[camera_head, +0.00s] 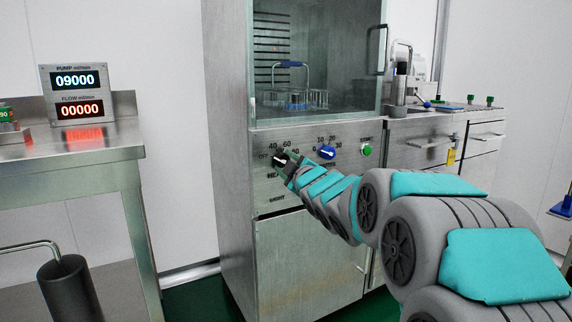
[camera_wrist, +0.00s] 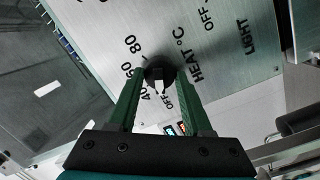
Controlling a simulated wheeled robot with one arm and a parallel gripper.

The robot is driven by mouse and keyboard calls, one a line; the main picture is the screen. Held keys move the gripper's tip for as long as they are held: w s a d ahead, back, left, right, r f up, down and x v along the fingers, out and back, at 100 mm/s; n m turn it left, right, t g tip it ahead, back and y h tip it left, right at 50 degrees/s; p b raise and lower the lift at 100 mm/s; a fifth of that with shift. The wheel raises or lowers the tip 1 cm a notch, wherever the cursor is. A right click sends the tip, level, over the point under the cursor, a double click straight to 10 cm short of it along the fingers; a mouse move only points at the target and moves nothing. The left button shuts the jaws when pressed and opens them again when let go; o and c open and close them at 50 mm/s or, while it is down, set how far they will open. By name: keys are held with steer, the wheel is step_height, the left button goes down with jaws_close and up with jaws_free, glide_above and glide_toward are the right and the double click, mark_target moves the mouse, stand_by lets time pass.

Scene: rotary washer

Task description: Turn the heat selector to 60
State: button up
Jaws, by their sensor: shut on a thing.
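The heat selector is a dark round knob (camera_head: 281,160) on the steel washer's control panel (camera_head: 266,193), with OFF, 40, 60 and 80 printed around it. In the wrist view, the knob (camera_wrist: 160,71) sits between the two green fingers of my gripper (camera_wrist: 161,79). The fingers are shut on its sides. A pale mark shows on the knob's lower side, facing the OFF print in the wrist view. The exact setting is hard to read. In the head view my gripper (camera_head: 289,167) reaches the panel from the right and hides part of the knob.
A blue knob (camera_head: 327,152) and a green start button (camera_head: 367,150) are to the right on the same panel. A glass-fronted chamber (camera_head: 317,60) is above. A steel bench (camera_head: 100,140) with a pump display (camera_head: 79,95) stands at left.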

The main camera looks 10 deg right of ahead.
jaws_close()
steer(key=m+p, duration=0.2)
steer(key=p, duration=0.1)
steer(key=shift+r+g, duration=0.25)
steer(key=shift+g, duration=0.05)
steer(key=m+p, duration=0.3)
steer(key=shift+m, duration=0.4)
steer(key=m+p, duration=0.1)
steer(key=m, duration=0.4)
steer(key=shift+g+y+p, duration=0.4)
steer(key=m+y, duration=0.1)
steer(key=m, duration=0.4)
steer(key=shift+d+g+b, duration=0.2)
steer(key=shift+g+b, duration=0.1)
steer(key=shift+g, duration=0.1)
steer(key=shift+m, duration=0.3)
